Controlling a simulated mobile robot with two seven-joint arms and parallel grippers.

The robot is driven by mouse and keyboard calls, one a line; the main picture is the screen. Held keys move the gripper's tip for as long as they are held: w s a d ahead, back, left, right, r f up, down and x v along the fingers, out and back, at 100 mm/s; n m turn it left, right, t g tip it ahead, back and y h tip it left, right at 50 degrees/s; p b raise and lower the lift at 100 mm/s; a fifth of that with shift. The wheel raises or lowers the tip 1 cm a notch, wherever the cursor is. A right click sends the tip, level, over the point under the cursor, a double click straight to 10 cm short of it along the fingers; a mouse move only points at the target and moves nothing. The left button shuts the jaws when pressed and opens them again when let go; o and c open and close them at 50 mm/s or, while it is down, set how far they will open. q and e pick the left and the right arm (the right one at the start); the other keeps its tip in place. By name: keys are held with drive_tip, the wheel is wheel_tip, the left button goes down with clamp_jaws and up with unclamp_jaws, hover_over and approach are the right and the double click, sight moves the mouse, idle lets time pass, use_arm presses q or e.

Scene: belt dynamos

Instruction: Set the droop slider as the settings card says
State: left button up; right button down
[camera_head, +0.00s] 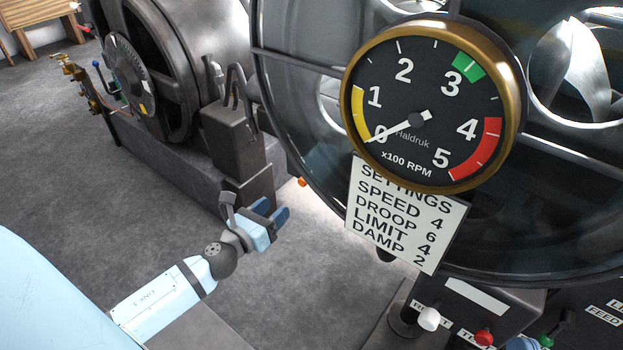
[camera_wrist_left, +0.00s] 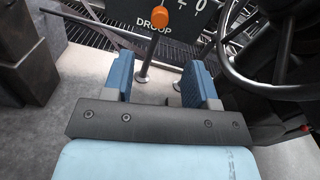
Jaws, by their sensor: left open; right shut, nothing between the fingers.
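The settings card (camera_head: 405,216) hangs below the gauge and reads SPEED 4, DROOP 6, LIMIT 4, DAMP 2. The droop slider's orange knob (camera_wrist_left: 159,18) shows at the top of the left wrist view, in front of a dark plate (camera_wrist_left: 120,14) lettered DROOP. Most of its scale is cut off. The orange knob also shows small in the head view (camera_head: 301,182). My left gripper (camera_head: 271,211) is open and empty. In the wrist view (camera_wrist_left: 160,78) its blue fingers point toward the knob, which lies beyond the tips and between them sideways. My right gripper cannot be made out.
A large gauge (camera_head: 430,105) points near 0. A dark handwheel (camera_wrist_left: 275,55) stands close right of the left gripper in the wrist view. White (camera_head: 429,318) and red (camera_head: 484,337) knobs sit at the lower right. Grey floor (camera_head: 120,200) lies open on the left.

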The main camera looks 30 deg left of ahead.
sight(301, 184)
use_arm(q)
drive_tip(key=w, duration=0.8)
drive_tip(key=w+b, duration=0.1)
drive_tip(key=w, duration=0.3)
drive_tip(key=shift+d, duration=0.3)
drive_tip(key=shift+c, duration=0.5)
